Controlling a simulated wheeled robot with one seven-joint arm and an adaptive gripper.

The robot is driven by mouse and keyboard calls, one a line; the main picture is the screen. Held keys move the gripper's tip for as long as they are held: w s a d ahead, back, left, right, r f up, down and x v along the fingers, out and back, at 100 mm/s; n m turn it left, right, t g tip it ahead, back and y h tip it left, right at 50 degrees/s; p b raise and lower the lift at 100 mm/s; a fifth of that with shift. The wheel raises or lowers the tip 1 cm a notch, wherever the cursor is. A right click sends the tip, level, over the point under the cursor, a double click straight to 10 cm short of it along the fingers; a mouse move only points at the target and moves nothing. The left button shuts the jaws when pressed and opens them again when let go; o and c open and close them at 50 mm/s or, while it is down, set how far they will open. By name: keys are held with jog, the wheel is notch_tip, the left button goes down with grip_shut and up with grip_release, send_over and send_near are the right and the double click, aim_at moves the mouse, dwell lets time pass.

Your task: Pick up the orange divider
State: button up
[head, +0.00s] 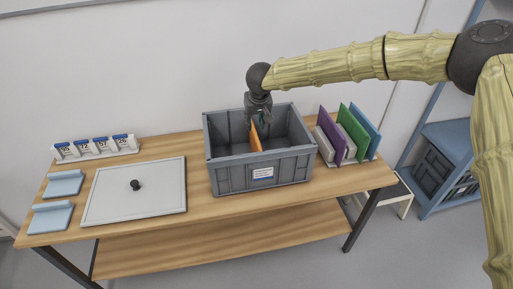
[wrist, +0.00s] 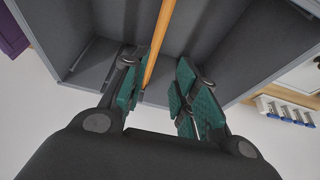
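The orange divider (head: 255,138) stands on edge, slightly tilted, inside the grey bin (head: 228,178). My gripper (head: 257,117) points down into the bin right at the divider's top. In the wrist view my gripper (wrist: 158,95) has its green-padded fingers apart. The divider's edge (wrist: 157,45) runs between them, close to the left finger, with a clear gap to the right finger. I cannot tell whether the left finger touches it. The divider's lower part is hidden by the bin's front wall in the head view.
A rack right of the bin holds purple (head: 328,133), green (head: 352,130) and blue (head: 366,128) dividers. Left are a pale panel with a black knob (head: 135,186), two light-blue trays (head: 50,217) and a white rack of labelled holders (head: 97,149). The bin walls surround my gripper.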

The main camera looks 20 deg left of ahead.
aim_at(255, 137)
jog(key=f+b, duration=0.4)
jog(key=f, duration=0.1)
jog(key=shift+w+d+f, duration=0.1)
jog(key=shift+w+f, duration=0.15)
jog(key=shift+w, duration=0.15)
jog(key=x, duration=0.5)
jog(key=shift+f+p, duration=0.1)
jog(key=shift+p, duration=0.25)
jog(key=shift+w+p+x, duration=0.15)
jog(key=shift+p+x, duration=0.25)
jog(key=shift+x, duration=0.95)
jog(key=shift+w+p+x, duration=0.2)
jog(key=shift+p+x, duration=0.2)
jog(key=shift+x, duration=0.95)
grip_shut()
